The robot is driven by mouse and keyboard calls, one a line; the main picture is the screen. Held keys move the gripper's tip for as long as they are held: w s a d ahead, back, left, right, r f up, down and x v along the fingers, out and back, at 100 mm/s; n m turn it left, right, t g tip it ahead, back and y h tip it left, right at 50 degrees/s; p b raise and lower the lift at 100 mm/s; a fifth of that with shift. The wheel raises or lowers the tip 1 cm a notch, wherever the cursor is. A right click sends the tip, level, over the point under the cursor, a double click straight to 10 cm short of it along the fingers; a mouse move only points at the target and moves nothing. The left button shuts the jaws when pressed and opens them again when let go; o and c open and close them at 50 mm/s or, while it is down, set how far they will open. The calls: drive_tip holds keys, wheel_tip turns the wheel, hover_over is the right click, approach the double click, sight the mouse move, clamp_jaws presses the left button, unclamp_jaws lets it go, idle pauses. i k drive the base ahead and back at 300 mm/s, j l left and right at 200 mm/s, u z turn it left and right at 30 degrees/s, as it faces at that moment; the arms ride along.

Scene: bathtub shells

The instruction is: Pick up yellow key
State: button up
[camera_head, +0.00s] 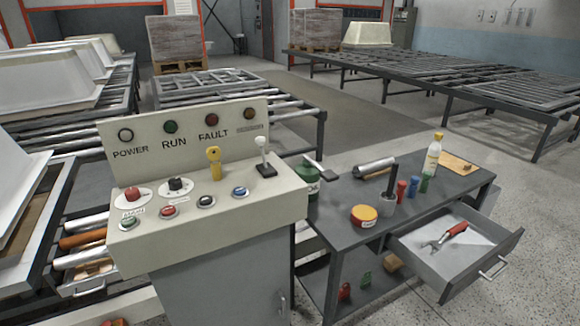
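The yellow key (214,163) stands upright on the sloped top of the control console (255,204). It is between a black knob (177,185) on its left and a white-handled joystick (263,157) on its right. Its lower end meets the panel surface; whether it sits in a lock cannot be made out. My gripper is not in view.
Red, green and blue buttons lie in front of the key, and a labelled panel rises behind it. A dark workbench (338,213) with bottles, a tin and an open drawer (457,256) stands at right. Roller conveyors and white tub shells (50,83) fill the left.

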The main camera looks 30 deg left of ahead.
sight(213, 153)
drive_tip(key=u, duration=1.65)
